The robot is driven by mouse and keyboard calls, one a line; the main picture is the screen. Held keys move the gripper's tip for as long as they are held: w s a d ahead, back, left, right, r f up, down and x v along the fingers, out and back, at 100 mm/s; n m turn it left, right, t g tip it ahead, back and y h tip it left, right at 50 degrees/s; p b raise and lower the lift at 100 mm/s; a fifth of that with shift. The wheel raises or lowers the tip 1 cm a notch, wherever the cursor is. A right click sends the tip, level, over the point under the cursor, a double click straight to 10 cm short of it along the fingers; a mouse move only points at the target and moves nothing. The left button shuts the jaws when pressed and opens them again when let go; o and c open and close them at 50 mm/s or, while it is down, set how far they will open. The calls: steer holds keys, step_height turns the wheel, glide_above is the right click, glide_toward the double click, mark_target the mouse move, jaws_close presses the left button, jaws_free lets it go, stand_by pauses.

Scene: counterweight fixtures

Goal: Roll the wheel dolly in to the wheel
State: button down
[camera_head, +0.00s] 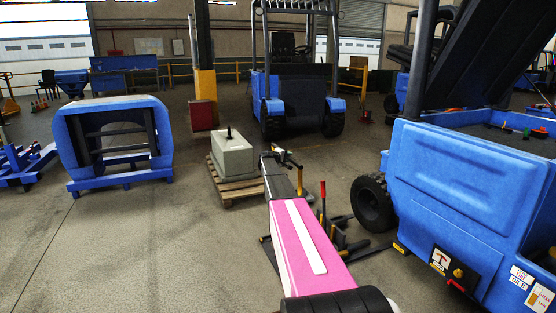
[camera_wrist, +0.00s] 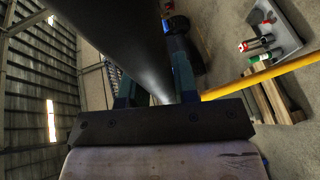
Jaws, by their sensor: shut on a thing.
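The wheel dolly (camera_head: 368,250) is a low dark frame with yellow ends and a red-gripped upright lever, standing on the floor beside my arm in the head view. My arm hides part of it. The wheel (camera_head: 374,203) is a black tyre on the left side of the blue vehicle, just behind and right of the dolly. My gripper (camera_head: 285,156) is beyond the dolly's lever. In the wrist view my gripper (camera_wrist: 156,92) is shut on a dark round bar (camera_wrist: 118,42). I cannot tell for sure that this bar is the dolly's handle.
The blue vehicle (camera_head: 470,190) fills the right side. A grey block (camera_head: 232,157) rests on a wooden pallet (camera_head: 238,189) left of my gripper. A blue forklift (camera_head: 295,85) stands behind. A blue frame (camera_head: 115,140) stands left. The left foreground floor is clear.

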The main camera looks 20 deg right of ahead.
steer(key=d, duration=2.5)
steer(key=shift+w, duration=0.4)
steer(key=shift+d, duration=0.1)
steer(key=c, duration=0.9)
jaws_free()
steer(key=shift+d, duration=0.1)
steer(key=shift+a, duration=0.2)
steer(key=v, duration=1)
steer(key=shift+s+a+r, duration=0.1)
steer(key=shift+a+r, duration=0.05)
steer(key=shift+a, duration=0.05)
